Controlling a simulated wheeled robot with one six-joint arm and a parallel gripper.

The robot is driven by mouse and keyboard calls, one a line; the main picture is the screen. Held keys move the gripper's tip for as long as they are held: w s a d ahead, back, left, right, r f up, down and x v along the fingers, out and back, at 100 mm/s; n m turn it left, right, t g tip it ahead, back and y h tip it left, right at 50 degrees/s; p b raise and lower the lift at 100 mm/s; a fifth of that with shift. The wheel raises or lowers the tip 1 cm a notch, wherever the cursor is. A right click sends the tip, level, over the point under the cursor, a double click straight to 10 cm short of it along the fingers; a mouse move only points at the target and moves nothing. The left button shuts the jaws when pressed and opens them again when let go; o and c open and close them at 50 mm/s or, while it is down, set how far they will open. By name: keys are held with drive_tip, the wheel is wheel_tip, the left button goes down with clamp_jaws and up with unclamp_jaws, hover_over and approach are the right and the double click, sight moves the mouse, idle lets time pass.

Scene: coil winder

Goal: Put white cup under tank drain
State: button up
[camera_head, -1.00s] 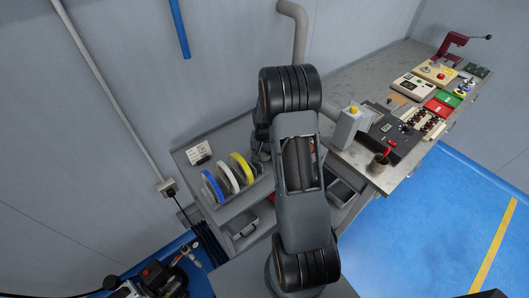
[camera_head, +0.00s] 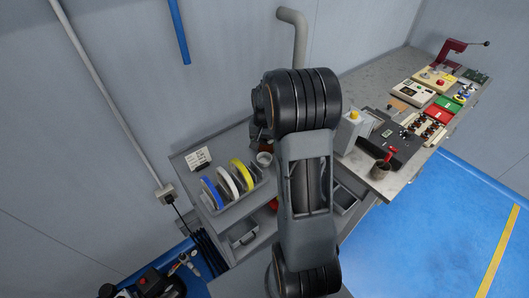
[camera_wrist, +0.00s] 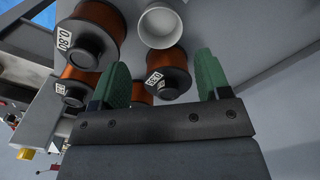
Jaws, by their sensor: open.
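The white cup (camera_wrist: 160,25) shows at the top of the wrist view, its open mouth facing the camera. In the head view my arm hides the gripper. I cannot make out the tank drain for certain in either view.
Several copper wire spools (camera_wrist: 96,30) stand close around the cup. On the cart, blue, white and yellow reels (camera_head: 228,181) stand in a tray near a white card (camera_head: 198,158). A bench (camera_head: 372,77) with devices is at the right. Blue floor (camera_head: 420,235) is clear there.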

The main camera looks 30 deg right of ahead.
drive_tip(key=s+a+r+n+t, duration=0.2)
drive_tip(key=s+a+r, duration=0.4)
drive_tip(key=a+r, duration=0.3)
drive_tip(key=shift+r+n, duration=0.7)
drive_tip(key=shift+r, duration=0.25)
drive_tip(key=shift+o, duration=0.2)
drive_tip(key=s+a+r+n+t, duration=0.2)
drive_tip(key=s+a, duration=0.4)
drive_tip(key=s, duration=0.3)
drive_tip(key=shift+s+a+r+n, duration=0.2)
drive_tip(key=shift+a+n, duration=0.1)
drive_tip(key=shift+n, duration=0.6)
drive_tip(key=shift+s, duration=0.25)
drive_tip(key=m+g+p, duration=0.2)
drive_tip(key=m+g, duration=0.2)
drive_tip(key=m, duration=0.3)
hover_over(264, 156)
drive_tip(key=s+a, duration=0.1)
drive_tip(key=s, duration=0.1)
wheel_tip(264, 156, down, 8)
wheel_tip(264, 156, down, 7)
drive_tip(key=shift+s, duration=0.15)
drive_tip(key=shift+a+f+p, duration=0.1)
drive_tip(key=shift+f+p, duration=1)
drive_tip(key=shift+f, duration=2.1)
